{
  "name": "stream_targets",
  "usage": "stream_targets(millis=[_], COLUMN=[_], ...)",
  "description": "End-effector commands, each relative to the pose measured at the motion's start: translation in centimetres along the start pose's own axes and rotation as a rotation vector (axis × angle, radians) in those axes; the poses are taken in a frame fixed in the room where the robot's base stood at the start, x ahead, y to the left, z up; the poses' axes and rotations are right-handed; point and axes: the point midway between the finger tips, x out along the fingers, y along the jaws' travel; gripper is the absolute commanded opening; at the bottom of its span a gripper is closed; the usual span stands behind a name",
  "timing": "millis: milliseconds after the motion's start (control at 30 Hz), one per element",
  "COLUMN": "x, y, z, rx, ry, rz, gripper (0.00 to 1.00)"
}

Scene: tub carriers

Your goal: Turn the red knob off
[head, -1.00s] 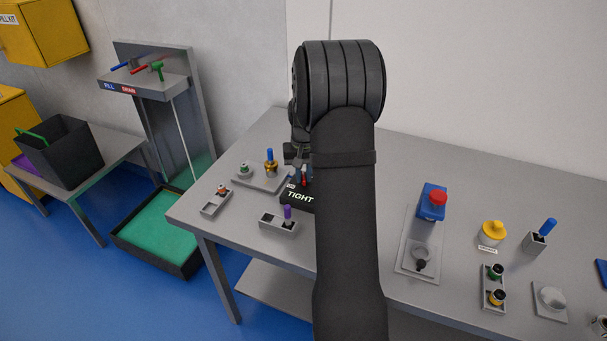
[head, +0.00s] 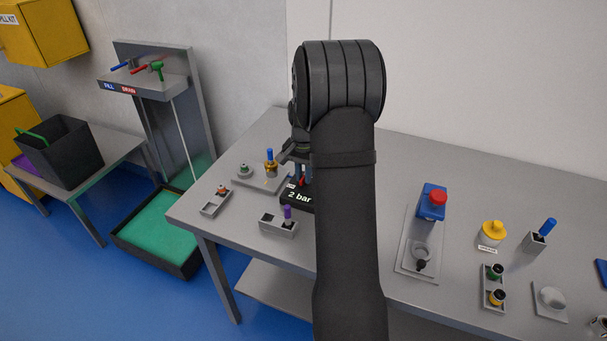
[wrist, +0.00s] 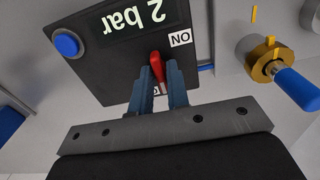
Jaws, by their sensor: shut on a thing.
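The red knob (wrist: 157,66) sits on a black box (wrist: 120,78) with a lit display that reads "2 bar", upside down in the wrist view. A white "ON" label (wrist: 181,38) is just right of the knob's upper end. A second label lies partly hidden behind the fingers. My gripper (wrist: 160,82) is shut on the red knob, with one blue finger on each side. In the head view my arm covers part of the black box (head: 291,203), and only a bit of red shows at the fingers.
A large blue button (wrist: 67,43) is on the same box. A brass valve with a blue handle (wrist: 295,86) stands close to the right in the wrist view. In the head view, a purple-topped peg (head: 287,213) in a grey holder is in front of the box.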

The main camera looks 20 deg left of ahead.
Motion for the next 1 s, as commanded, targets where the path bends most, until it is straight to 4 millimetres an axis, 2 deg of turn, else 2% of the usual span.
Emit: stream_targets(millis=[300,333,433,767,867,1000], x=[0.0,0.0,0.0,-0.2,-1.1,-3.8], y=[0.0,0.0,0.0,0.0,0.0,-0.1], z=[0.0,0.0,0.0,0.0,-0.1,-0.1], rx=[0.001,0.001,0.001,0.001,0.001,0.001], ry=[-0.001,-0.001,-0.001,0.001,0.002,0.005], rz=[0.000,0.000,0.000,-0.001,-0.001,-0.003], gripper=[0.00,0.17,0.37,0.37,0.37,0.37])
